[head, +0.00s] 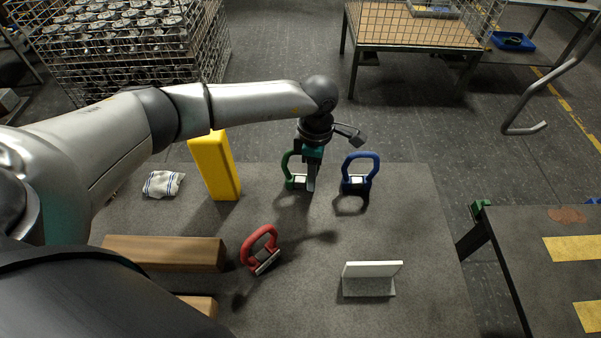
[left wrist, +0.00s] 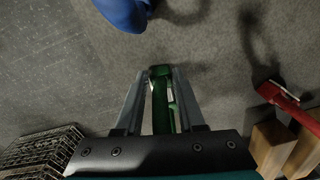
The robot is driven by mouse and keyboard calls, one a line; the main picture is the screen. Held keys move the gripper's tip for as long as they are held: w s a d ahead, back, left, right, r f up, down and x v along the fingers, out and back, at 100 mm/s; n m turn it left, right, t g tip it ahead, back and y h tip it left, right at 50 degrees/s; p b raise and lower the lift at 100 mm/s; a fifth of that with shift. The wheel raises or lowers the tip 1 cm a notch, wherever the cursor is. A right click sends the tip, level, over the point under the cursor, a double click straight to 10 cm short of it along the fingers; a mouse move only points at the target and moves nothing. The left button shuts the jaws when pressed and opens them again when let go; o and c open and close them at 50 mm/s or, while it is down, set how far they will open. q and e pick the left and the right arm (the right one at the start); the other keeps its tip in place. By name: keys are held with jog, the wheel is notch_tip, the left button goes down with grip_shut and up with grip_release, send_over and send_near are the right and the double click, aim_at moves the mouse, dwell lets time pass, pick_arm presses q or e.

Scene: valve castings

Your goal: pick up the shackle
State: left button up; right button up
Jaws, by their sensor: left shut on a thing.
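Three shackle-shaped loops with pale bars show on the grey table (head: 420,225). The green shackle (head: 287,170) is at the back middle, upright, at my left gripper (head: 309,184), which reaches down from above. In the left wrist view the green shackle (left wrist: 160,108) lies between the two fingers of the left gripper (left wrist: 161,76), which are shut on it. Whether it touches the table is hard to tell. The blue shackle (head: 374,162) stands just to the right, apart from the gripper. The red shackle (head: 251,242) is tilted, nearer the front. My right gripper is not in view.
A wooden block (head: 165,252) lies front left. A white angle piece (head: 371,270) sits front right. The table's right side is clear. A wire basket (head: 130,60) stands behind.

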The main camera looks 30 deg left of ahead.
pick_arm(q)
grip_shut()
jog(key=shift+r, duration=0.5)
notch_tip(320, 180, up, 19)
jog(key=p, duration=0.1)
dwell(0.7)
